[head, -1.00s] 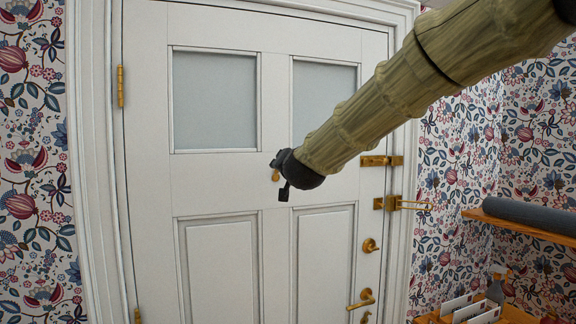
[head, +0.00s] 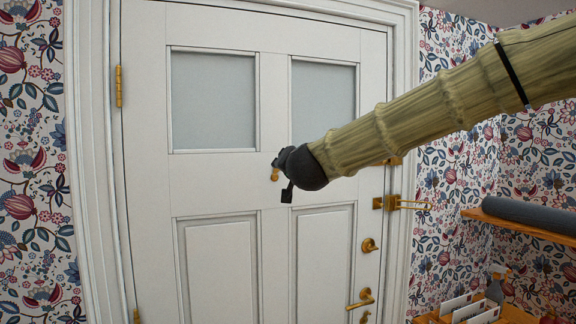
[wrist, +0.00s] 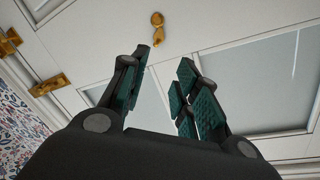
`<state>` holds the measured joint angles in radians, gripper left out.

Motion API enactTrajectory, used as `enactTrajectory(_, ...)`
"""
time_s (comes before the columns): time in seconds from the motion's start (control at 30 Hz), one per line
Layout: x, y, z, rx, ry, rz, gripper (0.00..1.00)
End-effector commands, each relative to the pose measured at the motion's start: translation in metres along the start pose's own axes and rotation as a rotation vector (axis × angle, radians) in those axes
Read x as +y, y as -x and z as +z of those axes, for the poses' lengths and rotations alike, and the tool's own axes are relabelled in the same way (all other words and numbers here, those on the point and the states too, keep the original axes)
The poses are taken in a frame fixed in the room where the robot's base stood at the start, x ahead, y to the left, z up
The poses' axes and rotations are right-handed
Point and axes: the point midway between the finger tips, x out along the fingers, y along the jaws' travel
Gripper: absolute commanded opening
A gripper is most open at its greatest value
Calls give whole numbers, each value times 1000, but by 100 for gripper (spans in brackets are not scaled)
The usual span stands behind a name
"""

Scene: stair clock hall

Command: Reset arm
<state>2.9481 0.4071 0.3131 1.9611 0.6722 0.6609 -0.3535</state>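My gripper (head: 284,177) is at the end of my arm, in front of the middle of a white panelled door. In the wrist view my gripper (wrist: 160,90) shows its two green-padded fingers spread apart with nothing between them. Beyond the fingertips is a small brass fitting (wrist: 157,28) on the door. The same brass fitting (head: 275,175) shows just left of the gripper in the head view. The white door (head: 220,188) is shut in its frame.
Brass door hardware runs down the door's right side: a swing-bar guard (head: 400,203), a round lock (head: 370,245) and a lever handle (head: 362,299). At right are a wooden shelf with a dark rolled item (head: 530,217), and envelopes (head: 470,311) below.

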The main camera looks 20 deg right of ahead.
Motion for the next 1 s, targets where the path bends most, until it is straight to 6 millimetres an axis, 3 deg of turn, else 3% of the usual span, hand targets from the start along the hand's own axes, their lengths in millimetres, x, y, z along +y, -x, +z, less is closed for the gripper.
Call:
enactTrajectory(0.5, 0, 1, 0, 0, 1, 1, 31)
enactTrajectory(0.6, 5, -2, 9, -9, 8, 6, 31)
enactTrajectory(0.77, 31, -15, 52, -56, 45, 35, 31)
enactTrajectory(1.0, 93, -32, 150, -169, 130, 94, 31)
